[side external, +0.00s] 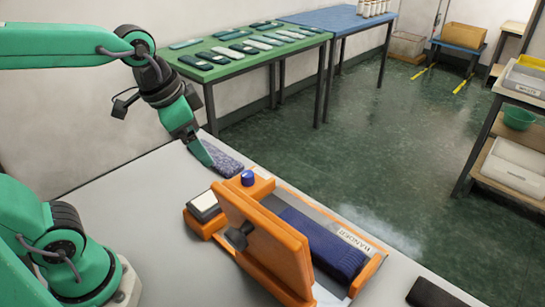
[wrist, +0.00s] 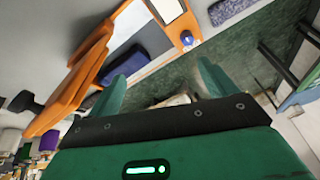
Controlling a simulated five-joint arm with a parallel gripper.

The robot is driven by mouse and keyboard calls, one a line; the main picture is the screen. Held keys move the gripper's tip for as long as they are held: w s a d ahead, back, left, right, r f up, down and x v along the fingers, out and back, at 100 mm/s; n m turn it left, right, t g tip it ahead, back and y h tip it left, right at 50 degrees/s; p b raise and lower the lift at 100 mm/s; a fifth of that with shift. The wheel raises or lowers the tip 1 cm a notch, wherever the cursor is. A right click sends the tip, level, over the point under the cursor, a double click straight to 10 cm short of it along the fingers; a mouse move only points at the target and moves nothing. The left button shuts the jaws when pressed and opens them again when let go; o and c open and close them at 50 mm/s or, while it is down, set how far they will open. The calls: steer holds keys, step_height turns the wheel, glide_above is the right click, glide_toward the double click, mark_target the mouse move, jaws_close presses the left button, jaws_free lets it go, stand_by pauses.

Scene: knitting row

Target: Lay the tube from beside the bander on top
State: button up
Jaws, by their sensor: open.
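The orange bander (side external: 265,240) stands on the light table, its orange plate upright. A folded navy knitted piece (side external: 322,243) lies in its bed behind the plate; part of it is hidden by the plate. It also shows in the wrist view (wrist: 122,67). The purple patterned tube (side external: 225,160) lies on the table beside the bander, near the far edge. It shows at the top of the wrist view (wrist: 230,9). My gripper (side external: 205,156) is open and empty, close to the tube's left end; I cannot tell if it touches. Its spread fingers show in the wrist view (wrist: 162,72).
A blue knob (side external: 248,177) and a white-topped pad (side external: 204,203) are at the bander's left end. A dark block (side external: 434,294) lies at the table's front right. A green table (side external: 225,65) with several flat pieces stands behind. Bare table (side external: 130,185) lies left.

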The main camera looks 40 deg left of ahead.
steer(key=s+a+f+n+t, duration=0.1)
steer(key=s+a+n, duration=0.2)
steer(key=s+n, duration=0.1)
steer(key=shift+s+a+f+n+y, duration=0.15)
steer(key=shift+s+a+n+y, duration=0.15)
steer(key=shift+s, duration=0.5)
steer(key=shift+c, duration=0.4)
